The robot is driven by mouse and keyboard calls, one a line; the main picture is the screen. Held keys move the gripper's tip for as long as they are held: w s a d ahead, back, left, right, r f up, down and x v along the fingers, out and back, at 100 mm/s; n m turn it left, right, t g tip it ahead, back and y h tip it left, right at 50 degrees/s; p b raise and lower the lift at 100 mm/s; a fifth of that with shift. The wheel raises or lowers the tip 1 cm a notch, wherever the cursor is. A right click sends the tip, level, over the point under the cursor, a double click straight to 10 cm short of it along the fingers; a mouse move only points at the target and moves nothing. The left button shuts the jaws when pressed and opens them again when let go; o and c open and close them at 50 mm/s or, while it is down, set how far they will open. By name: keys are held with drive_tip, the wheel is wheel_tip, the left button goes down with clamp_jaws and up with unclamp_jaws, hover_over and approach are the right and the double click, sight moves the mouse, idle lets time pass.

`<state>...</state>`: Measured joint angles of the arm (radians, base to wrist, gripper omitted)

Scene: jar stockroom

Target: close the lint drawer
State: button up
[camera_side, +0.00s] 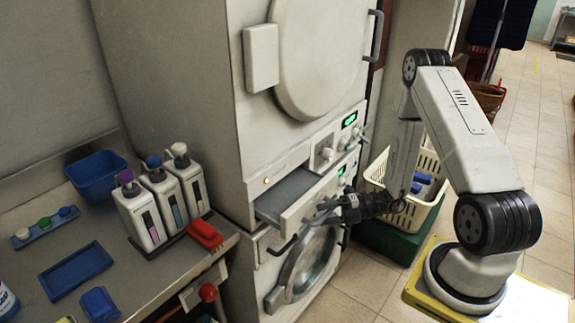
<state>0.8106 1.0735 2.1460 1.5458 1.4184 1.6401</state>
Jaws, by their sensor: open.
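The lint drawer (283,190) sticks out from the middle of the stacked white machine, between the upper round door and the lower one. Its dark tray interior shows behind the pale front panel. My gripper (322,210) is at the right part of the drawer front, coming from the right. Its jaws are open and close to the front panel; I cannot tell whether they touch it. My gripper hides part of the drawer's front and the panel just behind it.
Left of the drawer, a counter holds several pump bottles (160,200), a red brush (206,235), a blue bin (97,176) and a blue tray (76,270). A cream basket (428,162) on a green crate (388,240) stands behind my arm. Open tiled floor lies at right.

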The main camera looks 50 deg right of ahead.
clamp_jaws()
drive_tip(key=shift+w, duration=0.1)
idle(1.5)
